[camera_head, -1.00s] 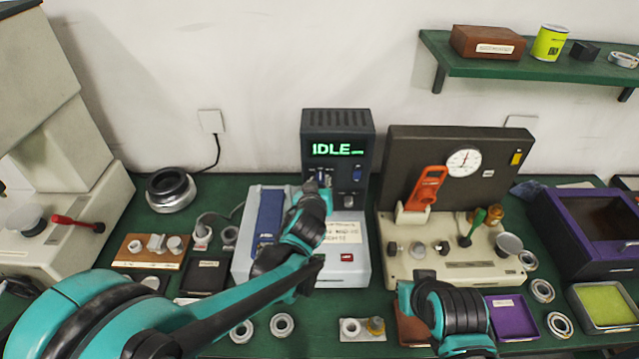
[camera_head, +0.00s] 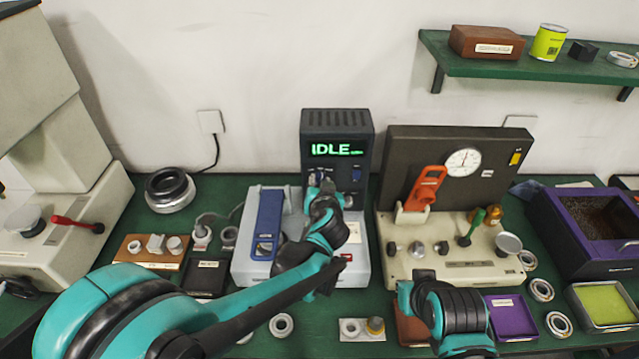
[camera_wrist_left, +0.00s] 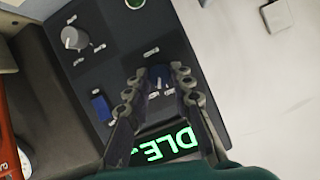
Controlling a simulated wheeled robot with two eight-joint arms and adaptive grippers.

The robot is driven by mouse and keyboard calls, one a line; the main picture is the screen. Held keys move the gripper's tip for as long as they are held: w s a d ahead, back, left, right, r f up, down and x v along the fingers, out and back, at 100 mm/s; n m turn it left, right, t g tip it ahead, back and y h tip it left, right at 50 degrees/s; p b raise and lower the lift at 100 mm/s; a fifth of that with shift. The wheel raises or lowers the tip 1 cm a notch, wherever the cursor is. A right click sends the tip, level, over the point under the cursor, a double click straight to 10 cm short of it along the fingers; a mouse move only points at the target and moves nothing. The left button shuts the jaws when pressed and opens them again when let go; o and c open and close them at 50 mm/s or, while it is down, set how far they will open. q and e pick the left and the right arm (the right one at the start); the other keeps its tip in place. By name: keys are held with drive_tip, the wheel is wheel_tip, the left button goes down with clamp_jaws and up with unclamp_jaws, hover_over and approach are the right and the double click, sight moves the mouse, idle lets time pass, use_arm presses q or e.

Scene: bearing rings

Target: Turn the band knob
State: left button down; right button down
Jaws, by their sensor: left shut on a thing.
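The dark control unit (camera_head: 338,128) stands at the back of the bench with a green "IDLE" display. My left gripper (camera_head: 323,184) is at its front panel, below the display. In the left wrist view, the fingers of my left gripper (camera_wrist_left: 158,80) are on both sides of a dark blue knob (camera_wrist_left: 158,74) with small labels around it, and are shut on it. It appears to be the band knob; its label is too small to read. My right arm (camera_head: 445,310) shows at the bottom, but its gripper is not visible.
On the panel beside the gripper are a blue switch (camera_wrist_left: 100,107) and a grey knob (camera_wrist_left: 73,38). A light-grey device (camera_head: 246,262) stands below my left forearm. A gauge station (camera_head: 450,268) stands right of the unit. Bearing rings (camera_head: 281,325) lie along the front.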

use_arm(q)
drive_tip(key=m+y+b, duration=0.1)
drive_tip(key=m+y, duration=0.1)
drive_tip(key=m, duration=0.1)
drive_tip(key=shift+d+f, duration=0.1)
drive_tip(key=shift+d, duration=0.1)
drive_tip(key=shift+m, duration=0.3)
idle(0.4)
drive_tip(key=c, duration=1.3)
unclamp_jaws()
drive_tip(key=shift+s, duration=0.1)
drive_tip(key=v, duration=1.2)
drive_tip(key=shift+f, duration=0.25)
drive_tip(key=shift+d, duration=0.1)
